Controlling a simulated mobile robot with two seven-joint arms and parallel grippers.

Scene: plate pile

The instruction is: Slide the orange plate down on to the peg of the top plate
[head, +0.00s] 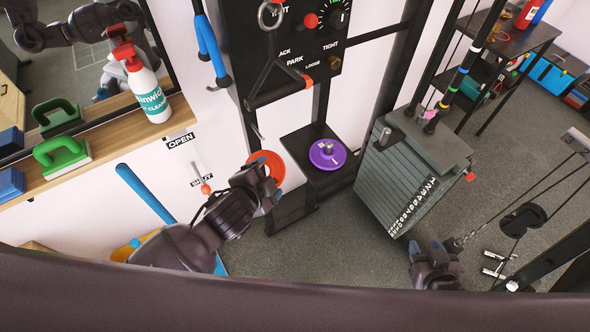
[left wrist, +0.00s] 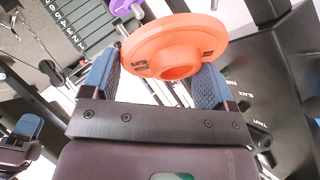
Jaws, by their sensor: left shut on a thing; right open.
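The orange plate (head: 273,160) is a round disc with a central hub. My left gripper (head: 262,176) is shut on it, off to the left of the black stand. In the left wrist view the orange plate (left wrist: 178,32) sits between the two blue finger pads of the left gripper (left wrist: 157,85). The purple plate (head: 318,156) lies flat on the stand, with a grey peg (head: 328,148) rising at its middle. A little of the purple plate (left wrist: 122,6) shows at the top of the left wrist view. My right gripper (head: 437,257) is open and empty at the lower right.
A black stand (head: 301,146) bears the purple plate, below a black control panel (head: 325,50). A grey numbered weight stack (head: 395,180) stands to its right. A shelf at left holds a spray bottle (head: 149,93) and a green-handled brush (head: 62,153).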

